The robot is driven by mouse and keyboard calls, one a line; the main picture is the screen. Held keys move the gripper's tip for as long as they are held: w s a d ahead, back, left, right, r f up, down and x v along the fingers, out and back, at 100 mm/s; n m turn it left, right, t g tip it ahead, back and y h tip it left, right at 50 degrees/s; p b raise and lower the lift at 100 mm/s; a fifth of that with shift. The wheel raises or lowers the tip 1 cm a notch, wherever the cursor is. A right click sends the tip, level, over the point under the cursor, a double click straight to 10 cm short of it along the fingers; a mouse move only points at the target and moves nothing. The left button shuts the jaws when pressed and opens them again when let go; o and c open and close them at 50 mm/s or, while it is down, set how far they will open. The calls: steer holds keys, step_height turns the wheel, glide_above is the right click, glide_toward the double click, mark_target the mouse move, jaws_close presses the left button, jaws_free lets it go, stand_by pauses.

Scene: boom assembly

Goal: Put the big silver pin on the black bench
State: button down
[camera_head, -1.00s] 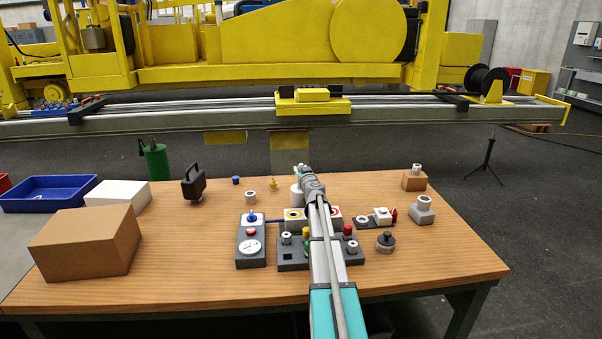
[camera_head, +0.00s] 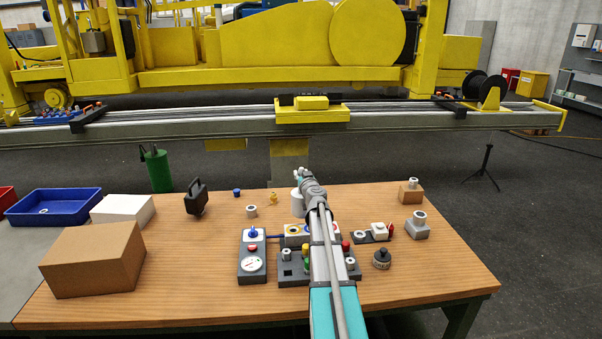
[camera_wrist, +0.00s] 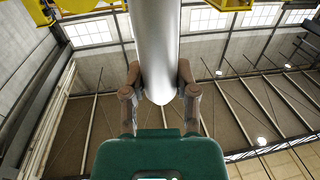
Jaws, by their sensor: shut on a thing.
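The big silver pin (camera_wrist: 158,40) is a smooth, bright cylinder. It fills the upper middle of the wrist view, with its rounded lower end between the two brown fingers. My gripper (camera_wrist: 160,82) is shut on it. In the head view my gripper (camera_head: 300,174) is above the far part of the wooden table, and a pale cylinder (camera_head: 297,204) shows beside it, partly hidden by my arm. I cannot tell which dark surface is the black bench.
The wooden table (camera_head: 180,280) carries a cardboard box (camera_head: 92,262), a white box (camera_head: 122,210), a gauge block (camera_head: 252,256) and several small parts. A blue tray (camera_head: 52,222) stands at the left. The long grey boom (camera_head: 420,122) crosses behind the table. Bare wood shows at front right.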

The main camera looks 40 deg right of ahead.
steer(key=s+a+r+p, duration=0.4)
steer(key=s+a, duration=0.1)
steer(key=s, duration=0.2)
steer(key=shift+s+r, duration=0.25)
steer(key=shift+s, duration=0.15)
steer(key=shift+s+a, duration=0.1)
steer(key=shift+a, duration=0.05)
stand_by(1.0)
